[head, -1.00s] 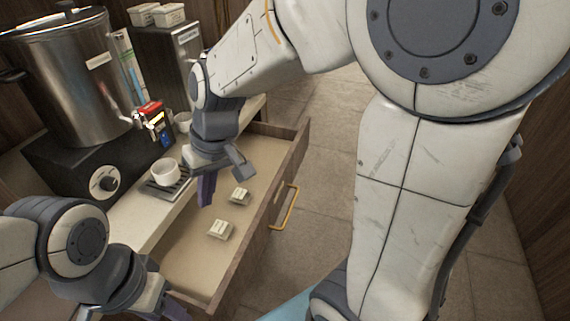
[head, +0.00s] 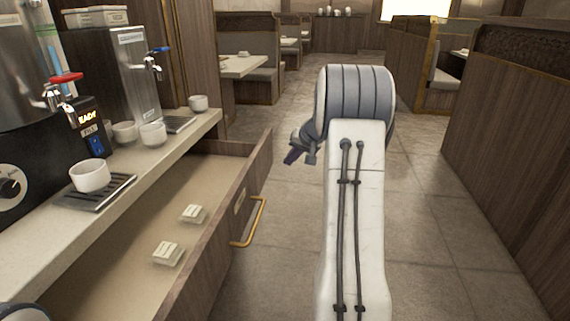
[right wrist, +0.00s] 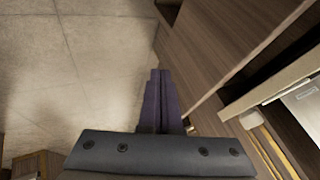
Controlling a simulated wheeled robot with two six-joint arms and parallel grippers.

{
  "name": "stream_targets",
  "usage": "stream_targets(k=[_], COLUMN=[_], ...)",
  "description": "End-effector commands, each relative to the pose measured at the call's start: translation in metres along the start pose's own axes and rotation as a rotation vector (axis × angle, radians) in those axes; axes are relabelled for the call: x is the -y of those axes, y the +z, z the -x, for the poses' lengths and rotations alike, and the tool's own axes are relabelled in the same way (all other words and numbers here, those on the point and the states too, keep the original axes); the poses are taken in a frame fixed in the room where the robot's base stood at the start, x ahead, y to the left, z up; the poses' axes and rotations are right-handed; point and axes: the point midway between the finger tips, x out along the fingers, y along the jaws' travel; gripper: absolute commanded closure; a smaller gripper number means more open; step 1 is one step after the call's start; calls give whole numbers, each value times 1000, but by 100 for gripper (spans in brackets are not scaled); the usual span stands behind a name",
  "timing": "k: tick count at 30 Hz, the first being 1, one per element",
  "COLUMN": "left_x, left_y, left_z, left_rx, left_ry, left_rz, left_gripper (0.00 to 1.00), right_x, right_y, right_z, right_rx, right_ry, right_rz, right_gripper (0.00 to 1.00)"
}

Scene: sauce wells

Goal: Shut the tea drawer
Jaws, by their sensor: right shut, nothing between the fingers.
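The tea drawer (head: 222,245) is pulled out from under the counter at the left in the head view. Its wooden front faces the aisle and carries a brass handle (head: 258,222). Two small pale packets (head: 194,213) lie apart on the drawer's floor. My right gripper (head: 292,157) is over the aisle, to the right of the drawer front and apart from it. Its fingers are together and empty, as the right wrist view also shows (right wrist: 161,100). My left gripper is out of view.
The counter (head: 150,165) holds a white cup (head: 90,175) on a drip tray, more cups and drink dispensers (head: 125,75). The tiled aisle (head: 440,240) is free. A wooden partition (head: 510,150) bounds it at the right. Booths and tables stand farther back.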

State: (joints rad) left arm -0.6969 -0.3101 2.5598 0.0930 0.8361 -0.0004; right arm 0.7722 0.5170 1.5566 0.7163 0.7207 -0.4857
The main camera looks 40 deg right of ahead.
Motion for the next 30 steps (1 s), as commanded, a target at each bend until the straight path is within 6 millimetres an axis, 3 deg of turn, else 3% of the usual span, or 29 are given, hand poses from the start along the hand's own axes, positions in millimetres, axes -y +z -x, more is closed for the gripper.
stream_targets(k=[10,18,30], left_x=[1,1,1], left_y=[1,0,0], left_z=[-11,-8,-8], left_rx=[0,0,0], left_ry=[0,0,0], left_rz=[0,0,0], left_gripper=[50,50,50], right_x=[0,32,36], right_y=[2,1,1], right_z=[-77,-90,-92], right_rx=[5,2,1], right_ry=[-1,-1,0], right_rz=[1,2,0], right_gripper=[100,100,100])
